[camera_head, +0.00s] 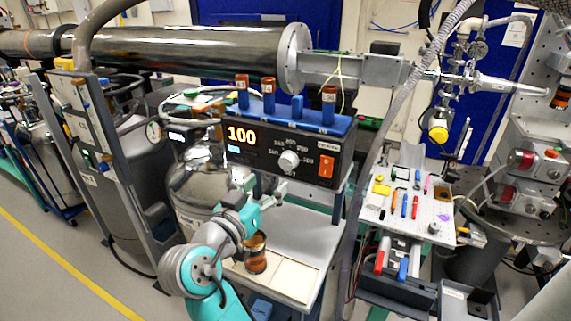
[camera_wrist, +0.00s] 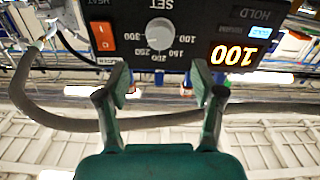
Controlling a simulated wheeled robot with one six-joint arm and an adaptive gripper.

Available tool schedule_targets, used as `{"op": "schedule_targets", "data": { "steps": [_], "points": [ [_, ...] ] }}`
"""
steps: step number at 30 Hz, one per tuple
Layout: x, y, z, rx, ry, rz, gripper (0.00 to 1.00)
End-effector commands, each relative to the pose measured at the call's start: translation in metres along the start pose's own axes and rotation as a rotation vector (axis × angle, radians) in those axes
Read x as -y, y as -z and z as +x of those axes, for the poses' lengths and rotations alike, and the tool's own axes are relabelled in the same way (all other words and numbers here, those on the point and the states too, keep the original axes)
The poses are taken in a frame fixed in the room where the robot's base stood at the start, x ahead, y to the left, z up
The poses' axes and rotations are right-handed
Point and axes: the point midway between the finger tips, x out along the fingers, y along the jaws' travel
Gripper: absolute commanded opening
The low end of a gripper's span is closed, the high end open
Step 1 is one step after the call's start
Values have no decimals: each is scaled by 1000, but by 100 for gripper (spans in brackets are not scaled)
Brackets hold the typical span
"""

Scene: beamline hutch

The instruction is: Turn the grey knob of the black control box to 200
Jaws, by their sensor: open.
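The black control box (camera_head: 262,160) stands above a bench in the middle of the head view. Its display (camera_head: 241,135) reads an orange 100. The grey knob (camera_head: 289,161) sits right of the display, ringed by printed numbers up to 300. The wrist view shows the box upside down, with the knob (camera_wrist: 159,34) above and between my fingertips and the 200 mark near its rim. I cannot tell clearly where the knob points. My gripper (camera_wrist: 162,85) is open and empty, apart from the knob; in the head view it is below the box, partly hidden by my wrist.
A red switch (camera_head: 326,167) is on the box's right end. A blue rack (camera_head: 310,120) with several capped vials tops the box. A brown jar (camera_head: 255,254) stands on the bench (camera_head: 295,222) beside my arm. A pegboard with tools (camera_head: 410,205) is at right.

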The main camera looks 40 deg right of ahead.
Motion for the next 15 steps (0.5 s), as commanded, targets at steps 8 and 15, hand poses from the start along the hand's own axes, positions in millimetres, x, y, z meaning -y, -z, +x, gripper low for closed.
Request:
{"op": "schedule_targets", "data": {
  "steps": [8, 15],
  "points": [
    [-1, 0, 50, 0, -3, -1, 67],
    [0, -1, 83, 1, -1, -2, 67]
  ]
}}
